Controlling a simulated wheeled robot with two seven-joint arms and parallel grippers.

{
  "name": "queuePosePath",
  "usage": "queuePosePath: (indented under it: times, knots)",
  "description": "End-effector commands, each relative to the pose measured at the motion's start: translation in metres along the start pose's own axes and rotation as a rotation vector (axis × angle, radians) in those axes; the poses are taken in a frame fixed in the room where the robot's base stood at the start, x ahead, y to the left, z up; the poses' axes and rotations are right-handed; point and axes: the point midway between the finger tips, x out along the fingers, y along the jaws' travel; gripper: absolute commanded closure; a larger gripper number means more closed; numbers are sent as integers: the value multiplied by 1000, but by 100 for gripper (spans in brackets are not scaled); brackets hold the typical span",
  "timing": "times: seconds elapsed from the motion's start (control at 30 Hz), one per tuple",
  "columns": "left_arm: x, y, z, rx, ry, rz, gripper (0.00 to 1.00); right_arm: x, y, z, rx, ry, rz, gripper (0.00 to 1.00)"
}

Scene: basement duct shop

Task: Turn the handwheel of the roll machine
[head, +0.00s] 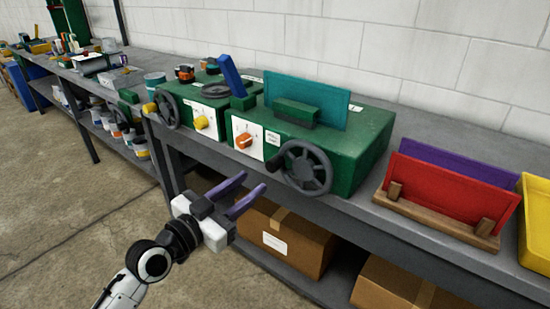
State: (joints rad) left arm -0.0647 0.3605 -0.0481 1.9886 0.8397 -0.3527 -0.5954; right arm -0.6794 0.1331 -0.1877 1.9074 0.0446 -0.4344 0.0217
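Two green machines stand on the grey bench, and I cannot tell from their small labels which is the roll machine. The nearer green machine (350,155) has a teal plate on top, an orange knob and a dark handwheel (318,184) on its front. The farther green machine (190,87) has a round dark disc on top, a yellow knob and its own dark handwheel (160,119). My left gripper (252,182) is in front of the bench, lower left of the nearer handwheel and apart from it. Its two purple fingers are spread with nothing between them. My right gripper is out of view.
A wooden rack (437,222) with red and purple panels stands right of the nearer machine, beside a yellow bin (537,225). Cardboard boxes (285,240) sit on the lower shelf. Tools and cans crowd the bench at far left. Open concrete floor lies left of my arm.

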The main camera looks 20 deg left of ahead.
Motion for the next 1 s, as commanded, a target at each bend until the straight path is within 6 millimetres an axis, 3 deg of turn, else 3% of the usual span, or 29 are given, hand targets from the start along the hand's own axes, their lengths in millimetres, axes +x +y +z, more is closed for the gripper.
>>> queuePosePath:
  times: [0.07,0.6,1.0]
  knots:
    - [7,-3,-7,4,12,-2,66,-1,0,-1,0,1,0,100]
    - [93,-2,-6,2,10,-1,66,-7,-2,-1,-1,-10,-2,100]
    - [102,-2,-5,3,8,-1,66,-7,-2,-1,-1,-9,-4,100]
